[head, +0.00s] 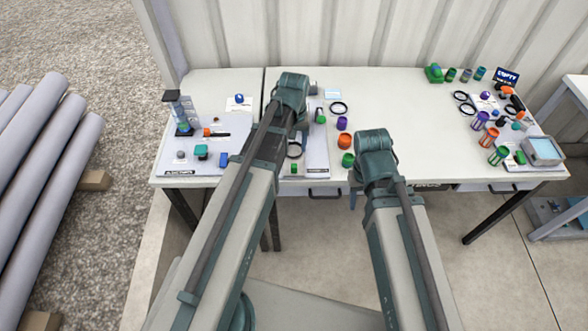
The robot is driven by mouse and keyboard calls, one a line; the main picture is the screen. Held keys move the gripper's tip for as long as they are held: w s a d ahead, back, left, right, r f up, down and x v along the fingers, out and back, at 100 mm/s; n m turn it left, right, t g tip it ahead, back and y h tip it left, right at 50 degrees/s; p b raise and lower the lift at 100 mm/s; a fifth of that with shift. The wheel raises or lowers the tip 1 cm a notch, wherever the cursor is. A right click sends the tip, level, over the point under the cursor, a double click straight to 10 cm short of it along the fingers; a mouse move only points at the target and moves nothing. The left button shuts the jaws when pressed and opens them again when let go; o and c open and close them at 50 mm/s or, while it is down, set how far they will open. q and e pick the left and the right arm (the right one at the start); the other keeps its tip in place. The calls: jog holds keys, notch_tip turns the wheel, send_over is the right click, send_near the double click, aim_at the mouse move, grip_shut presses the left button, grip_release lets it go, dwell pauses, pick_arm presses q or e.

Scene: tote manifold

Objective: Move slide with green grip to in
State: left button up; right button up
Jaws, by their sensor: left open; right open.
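I cannot tell for sure which part is the slide with the green grip. A teal-green block (201,151) sits on the left grey panel (175,160). A green piece (320,116) stands on the middle panel (318,155), partly covered by my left arm, and a small green block (294,168) lies near that panel's front. Another green block (519,157) is on the right panel. My arms reach over the table's front side, left one over the middle panel. Neither gripper's fingers can be made out; the arm links hide them.
Purple (342,123), orange (344,141) and green (348,160) cups stand right of the middle panel. A dark-topped column (178,112) rises on the left panel. More cups and a grey box (543,151) crowd the right end. The table's centre right is clear.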

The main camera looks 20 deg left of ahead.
aim_at(294, 165)
pick_arm(q)
notch_tip(294, 165, down, 11)
jog(key=b, duration=1)
jog(key=shift+r, duration=0.1)
grip_shut()
dwell(0.8)
